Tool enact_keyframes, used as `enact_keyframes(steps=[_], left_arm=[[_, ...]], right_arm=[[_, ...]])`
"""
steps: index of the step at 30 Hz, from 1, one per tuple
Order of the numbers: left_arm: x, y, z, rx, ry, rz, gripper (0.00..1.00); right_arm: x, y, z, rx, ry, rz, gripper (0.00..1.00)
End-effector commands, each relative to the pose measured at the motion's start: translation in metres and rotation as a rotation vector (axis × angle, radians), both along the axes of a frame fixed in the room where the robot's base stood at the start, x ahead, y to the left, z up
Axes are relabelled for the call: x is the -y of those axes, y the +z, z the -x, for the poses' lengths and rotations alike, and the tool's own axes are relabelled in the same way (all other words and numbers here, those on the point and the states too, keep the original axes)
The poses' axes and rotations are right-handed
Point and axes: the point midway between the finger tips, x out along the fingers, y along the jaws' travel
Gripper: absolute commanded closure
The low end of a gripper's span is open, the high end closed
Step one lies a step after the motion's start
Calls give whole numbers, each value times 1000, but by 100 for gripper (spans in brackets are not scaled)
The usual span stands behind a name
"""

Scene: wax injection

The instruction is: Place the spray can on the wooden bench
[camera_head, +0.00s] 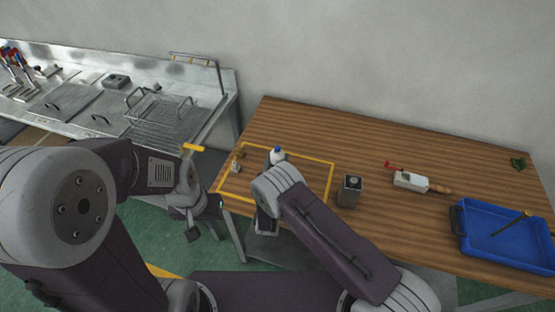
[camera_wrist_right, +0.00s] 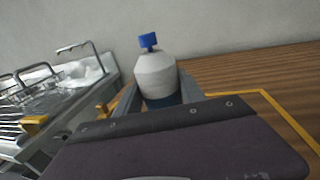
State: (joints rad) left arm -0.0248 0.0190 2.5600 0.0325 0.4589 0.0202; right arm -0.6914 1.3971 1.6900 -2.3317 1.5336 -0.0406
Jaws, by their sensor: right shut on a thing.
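The spray can is a pale grey bottle with a blue cap (camera_head: 277,155). In the head view its top shows just beyond my right wrist, over the yellow-outlined part of the wooden bench (camera_head: 345,130). In the right wrist view the can (camera_wrist_right: 156,76) stands about upright between the two fingers of my right gripper (camera_wrist_right: 158,97), which is shut on it. Its base is hidden, so I cannot tell whether it touches the bench. My left gripper (camera_head: 205,220) hangs empty left of the bench's front left corner; its finger gap is unclear.
Small brass-coloured parts (camera_head: 238,160) lie in the outline's left corner. A steel counter (camera_head: 75,98) is at left. The bench's back middle is clear.

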Motion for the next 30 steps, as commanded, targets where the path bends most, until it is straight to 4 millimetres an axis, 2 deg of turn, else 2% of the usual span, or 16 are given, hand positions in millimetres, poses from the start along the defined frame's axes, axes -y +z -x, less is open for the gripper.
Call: enact_keyframes(steps=[1,2,3,4,15,17,27,30], left_arm=[[0,-4,0,0,0,0,100],[0,-2,0,0,0,0,100],[0,-2,0,0,0,0,100],[0,-2,0,0,0,0,100],[0,4,0,0,0,0,100],[0,0,0,0,0,0,100],[0,-12,0,0,0,0,100],[0,-14,0,0,0,0,100]], right_arm=[[0,-3,0,1,0,0,100],[0,-2,0,0,0,0,46],[0,-1,0,0,0,0,34],[0,-1,0,0,0,0,32],[0,4,2,-1,1,0,32],[-3,0,11,-2,3,1,32],[-12,0,89,-1,6,2,32],[-14,0,106,-1,5,0,32]])
